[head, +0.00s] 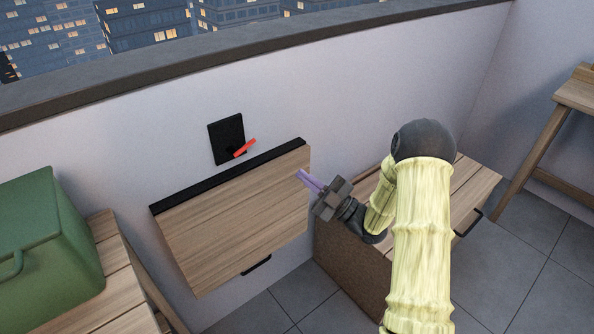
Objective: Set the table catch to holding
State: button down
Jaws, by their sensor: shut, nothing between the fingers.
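The table catch is a black square plate (227,139) on the wall with a red lever (245,148) at its lower right. The lever slants up to the right. Below the plate is the wall-mounted table (235,215), a wooden leaf under a black strip (230,176), hanging downward with a black handle (257,265) near its lower edge. My gripper (302,174), with pale purple fingers, is shut and empty. In the picture it is to the right of the lever and lower, overlapping the right edge of the leaf. I cannot tell if it touches the leaf.
A green box (45,245) stands on a slatted wooden bench (120,290) at the left. A low wooden cabinet (480,185) is behind my arm at the right. A wooden table (577,92) stands at the far right. A dark ledge (200,62) tops the wall.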

jog(key=b+x, duration=0.1)
jog(key=x, duration=1.1)
jog(key=shift+a, duration=0.2)
jog(key=shift+w+a+r, duration=0.1)
jog(key=shift+w, duration=0.05)
